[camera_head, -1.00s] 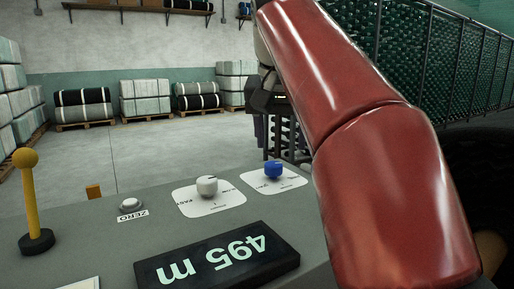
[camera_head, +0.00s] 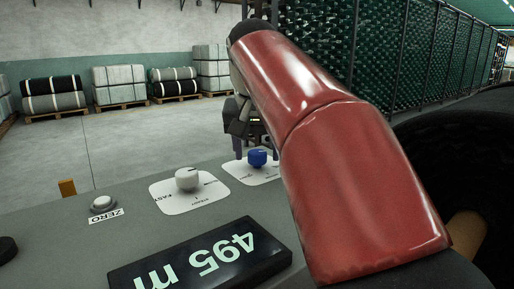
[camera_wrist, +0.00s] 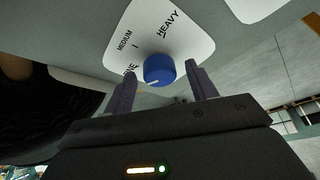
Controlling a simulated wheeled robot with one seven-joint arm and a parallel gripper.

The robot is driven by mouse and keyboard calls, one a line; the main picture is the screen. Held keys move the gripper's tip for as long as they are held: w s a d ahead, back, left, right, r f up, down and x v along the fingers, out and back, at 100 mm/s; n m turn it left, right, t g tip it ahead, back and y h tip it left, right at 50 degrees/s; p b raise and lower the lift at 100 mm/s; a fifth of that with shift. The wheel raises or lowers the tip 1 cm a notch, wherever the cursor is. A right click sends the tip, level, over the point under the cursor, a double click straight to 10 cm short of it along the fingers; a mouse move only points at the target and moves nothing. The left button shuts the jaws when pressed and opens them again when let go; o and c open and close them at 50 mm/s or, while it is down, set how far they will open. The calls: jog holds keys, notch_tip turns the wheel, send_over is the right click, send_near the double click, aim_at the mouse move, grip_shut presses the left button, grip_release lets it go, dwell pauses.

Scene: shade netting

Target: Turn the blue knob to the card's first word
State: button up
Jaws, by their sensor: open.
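The blue knob (camera_head: 257,158) stands on a white label plate (camera_head: 238,174) on the grey console, to the right of the white knob. In the wrist view the blue knob (camera_wrist: 159,70) has a pale mark on its lower-left face. Its plate (camera_wrist: 190,45) reads HEAVY and MEDIUM; a third word, ending in NE, is partly hidden by a finger. My gripper (camera_wrist: 161,74) is open, with a finger on each side of the knob; I see gaps on both sides. In the head view my gripper (camera_head: 254,147) is just above the knob, partly behind my red arm. No separate word card is visible now.
A white knob (camera_head: 187,179), a ZERO button (camera_head: 103,204) and a display reading 495 m (camera_head: 200,262) are on the console. A dark round base (camera_head: 7,250) shows at the left edge. Wrapped bales (camera_head: 118,84) stand far back across open floor.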

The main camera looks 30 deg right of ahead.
jog(key=shift+c, duration=0.4)
jog(key=c, duration=0.9)
jog(key=shift+m, duration=0.3)
jog(key=m, duration=0.2)
jog(key=m+g+h, duration=0.1)
jog(key=m, duration=0.1)
jog(key=m+h, duration=0.1)
jog(key=m, duration=0.1)
jog(key=shift+w+a+g, duration=0.15)
jog(key=shift+w+g, duration=0.1)
jog(key=shift+g, duration=0.15)
jog(key=m+g, duration=0.1)
jog(key=m, duration=0.2)
jog(key=m+g, duration=0.1)
jog(key=m, duration=0.2)
jog(key=shift+w+r, duration=0.1)
jog(key=o, duration=1)
